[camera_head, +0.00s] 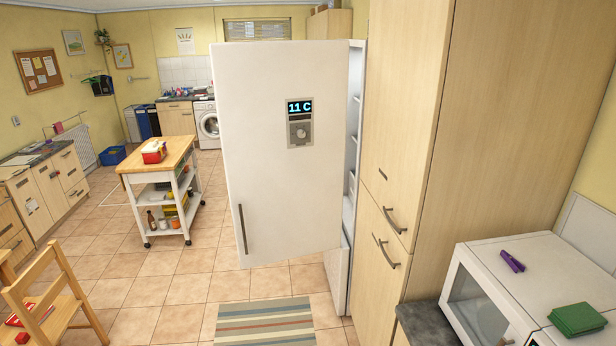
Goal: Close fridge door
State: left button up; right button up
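The white fridge door (262,120) stands open in the middle of the view, swung out from the fridge. It has a display reading 11 C and a dark vertical handle (243,229) at its lower left. The white fridge body (355,120) shows behind the door's right edge, with some inner shelves in sight. The rest of the inside is hidden by the door. Neither of my grippers shows in the head view, so I see no contact with the door.
Tall wooden cabinets (413,70) stand right of the fridge. A microwave (486,295) sits on a counter at lower right. A striped rug (264,322) lies below the door. A wheeled trolley (158,168) and a wooden chair (62,322) stand at left. Tiled floor is clear between them.

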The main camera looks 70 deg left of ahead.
aim_at(286, 191)
jog(key=u, duration=1.95)
